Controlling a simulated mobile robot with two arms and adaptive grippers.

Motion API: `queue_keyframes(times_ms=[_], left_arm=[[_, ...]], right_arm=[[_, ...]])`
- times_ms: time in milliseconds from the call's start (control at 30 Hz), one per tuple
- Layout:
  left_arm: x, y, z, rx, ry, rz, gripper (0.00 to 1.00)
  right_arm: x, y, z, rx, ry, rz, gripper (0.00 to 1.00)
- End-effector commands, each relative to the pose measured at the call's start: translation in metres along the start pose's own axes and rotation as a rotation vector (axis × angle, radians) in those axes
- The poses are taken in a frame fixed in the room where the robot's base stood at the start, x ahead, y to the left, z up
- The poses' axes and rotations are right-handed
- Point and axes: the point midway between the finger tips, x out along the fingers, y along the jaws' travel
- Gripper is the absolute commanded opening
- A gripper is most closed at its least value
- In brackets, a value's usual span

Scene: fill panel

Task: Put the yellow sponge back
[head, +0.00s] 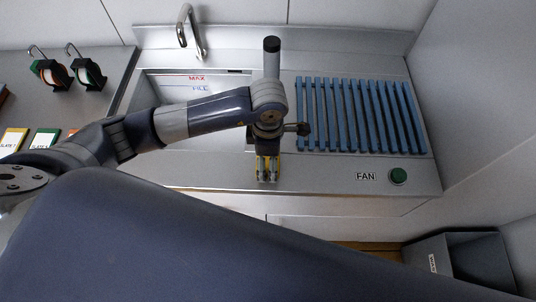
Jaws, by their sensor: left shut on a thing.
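My left gripper (267,176) points down over the front ledge of the metal sink unit (330,174), between the basin and the blue rack. It is shut on the yellow sponge (268,164), and only small yellow parts show around the fingers. The rest of the sponge is hidden by the gripper. I cannot tell whether the sponge touches the ledge. My right gripper is not in view.
The basin (160,90) with MAX and FILL marks lies behind my left arm, under a tap (187,30). A blue slatted rack (360,115) is at right, with a green FAN button (398,176) in front. Two spools (85,72) and coloured plates (45,138) are at left. A grey bin (460,262) stands lower right.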

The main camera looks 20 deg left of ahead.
Motion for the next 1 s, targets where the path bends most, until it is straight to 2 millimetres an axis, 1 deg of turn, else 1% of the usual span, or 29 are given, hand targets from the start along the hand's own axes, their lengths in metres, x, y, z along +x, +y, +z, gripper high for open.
queue_keyframes(times_ms=[33,67,333,433,467,500,533,567,1000], left_arm=[[0.0025,-0.0002,0.0001,-0.001,0.0,0.0,0.56],[0.0044,-0.0001,0.0002,0.0,-0.001,0.001,0.56],[0.0072,0.0002,0.0003,0.0,-0.001,0.002,0.56],[0.0108,0.0004,0.0002,0.0,-0.001,0.003,0.56],[0.0103,0.0004,0.0002,0.0,-0.001,0.003,0.81],[0.0091,0.0004,0.0002,0.0,-0.001,0.003,0.9],[0.0091,0.0003,0.0002,0.0,-0.001,0.002,0.96],[0.0091,0.0003,0.0002,0.0,-0.001,0.002,0.98],[0.0074,0.0001,0.0001,0.0,-0.001,0.002,0.98]], right_arm=[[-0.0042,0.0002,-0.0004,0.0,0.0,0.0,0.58],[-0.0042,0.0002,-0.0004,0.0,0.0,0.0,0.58],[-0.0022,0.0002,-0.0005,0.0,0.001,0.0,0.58],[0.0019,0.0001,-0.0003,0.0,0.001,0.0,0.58],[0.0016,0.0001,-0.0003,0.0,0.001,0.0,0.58],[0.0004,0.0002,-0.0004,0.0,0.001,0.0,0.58],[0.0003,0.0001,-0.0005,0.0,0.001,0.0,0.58],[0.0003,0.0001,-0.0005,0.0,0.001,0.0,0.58],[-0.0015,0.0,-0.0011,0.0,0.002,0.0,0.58]])
